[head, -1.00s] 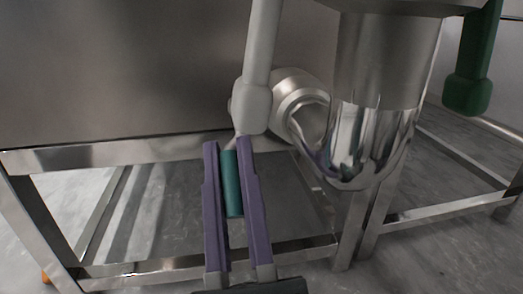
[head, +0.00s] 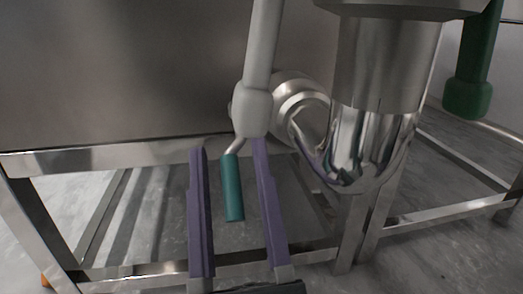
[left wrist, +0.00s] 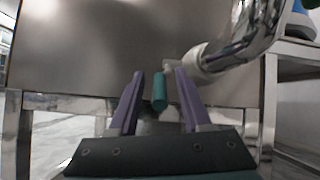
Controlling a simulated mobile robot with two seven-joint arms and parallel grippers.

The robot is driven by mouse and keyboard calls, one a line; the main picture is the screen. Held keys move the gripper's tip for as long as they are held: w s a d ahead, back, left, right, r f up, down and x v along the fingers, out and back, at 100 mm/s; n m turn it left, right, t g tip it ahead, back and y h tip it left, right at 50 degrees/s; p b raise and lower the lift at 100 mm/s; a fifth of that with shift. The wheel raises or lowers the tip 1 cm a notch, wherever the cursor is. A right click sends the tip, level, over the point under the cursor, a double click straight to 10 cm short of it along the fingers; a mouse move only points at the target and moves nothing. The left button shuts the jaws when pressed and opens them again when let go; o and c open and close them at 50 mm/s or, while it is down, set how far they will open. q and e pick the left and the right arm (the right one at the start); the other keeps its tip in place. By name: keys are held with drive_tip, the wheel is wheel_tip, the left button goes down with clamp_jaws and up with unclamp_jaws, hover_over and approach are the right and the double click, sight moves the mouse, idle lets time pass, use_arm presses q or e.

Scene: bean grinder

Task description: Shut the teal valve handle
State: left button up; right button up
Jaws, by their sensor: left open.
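The teal valve handle (head: 232,188) hangs down, slightly tilted, from a thin metal stem below a grey knuckle beside the steel pipe. My left gripper (head: 228,150) has purple fingers, one on each side of the handle, with a visible gap on both sides. It is open and holds nothing. The left wrist view also shows the teal handle (left wrist: 159,92) between the open purple fingers (left wrist: 159,74), apart from both. My right gripper is in neither view.
A curved shiny steel pipe (head: 368,150) stands just right of the handle. A grey pole (head: 262,45) rises above it. A steel panel (head: 120,70) and frame rail (head: 100,156) lie behind. A green handle (head: 468,90) hangs at the upper right.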

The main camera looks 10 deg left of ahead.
use_arm(q)
drive_tip(key=shift+f, duration=0.1)
drive_tip(key=v, duration=0.7)
drive_tip(key=shift+s, duration=0.2)
